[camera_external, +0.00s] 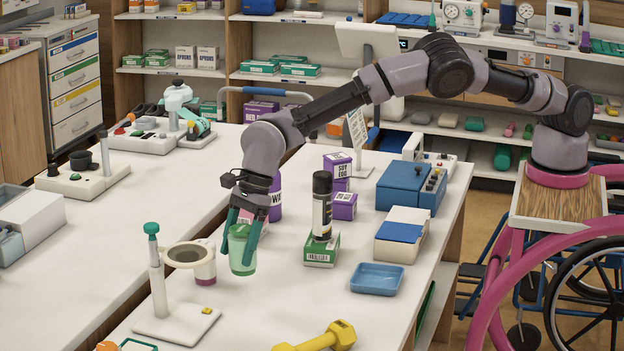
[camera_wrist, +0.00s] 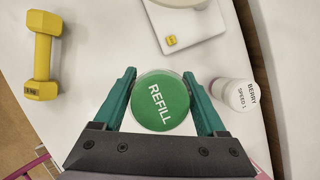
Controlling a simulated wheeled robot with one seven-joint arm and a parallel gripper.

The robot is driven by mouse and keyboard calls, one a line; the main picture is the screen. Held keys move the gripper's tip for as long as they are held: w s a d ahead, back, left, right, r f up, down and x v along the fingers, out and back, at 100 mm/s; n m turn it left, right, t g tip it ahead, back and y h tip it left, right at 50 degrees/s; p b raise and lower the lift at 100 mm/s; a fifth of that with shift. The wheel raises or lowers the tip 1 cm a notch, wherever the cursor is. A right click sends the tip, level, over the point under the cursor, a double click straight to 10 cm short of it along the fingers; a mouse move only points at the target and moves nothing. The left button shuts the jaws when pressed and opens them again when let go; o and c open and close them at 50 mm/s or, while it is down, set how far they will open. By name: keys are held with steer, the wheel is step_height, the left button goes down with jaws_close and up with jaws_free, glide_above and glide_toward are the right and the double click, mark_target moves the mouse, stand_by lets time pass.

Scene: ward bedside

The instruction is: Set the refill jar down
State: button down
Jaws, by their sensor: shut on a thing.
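The refill jar (camera_external: 242,262) is a green, slightly see-through tub. In the wrist view its round green lid (camera_wrist: 162,112) reads "REFILL" and faces the camera. My gripper (camera_external: 241,238) has its two teal fingers closed on opposite sides of the jar. The jar hangs upright from the downward-pointing gripper, over the near part of the white table (camera_external: 270,292). Whether its base touches the table or is a little above it, I cannot tell.
A white ring stand (camera_external: 178,324) and a white "BERRY" tub (camera_wrist: 240,95) stand close by the jar. A yellow dumbbell (camera_external: 325,338) lies at the near edge. A black-capped canister (camera_external: 322,205) on a green box and a blue tray (camera_external: 377,279) are to the right.

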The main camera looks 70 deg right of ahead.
step_height(320, 180, down, 9)
steer(key=shift+r, duration=0.1)
stand_by(0.4)
jaws_free()
steer(key=shift+f, duration=0.2)
steer(key=shift+r, duration=0.15)
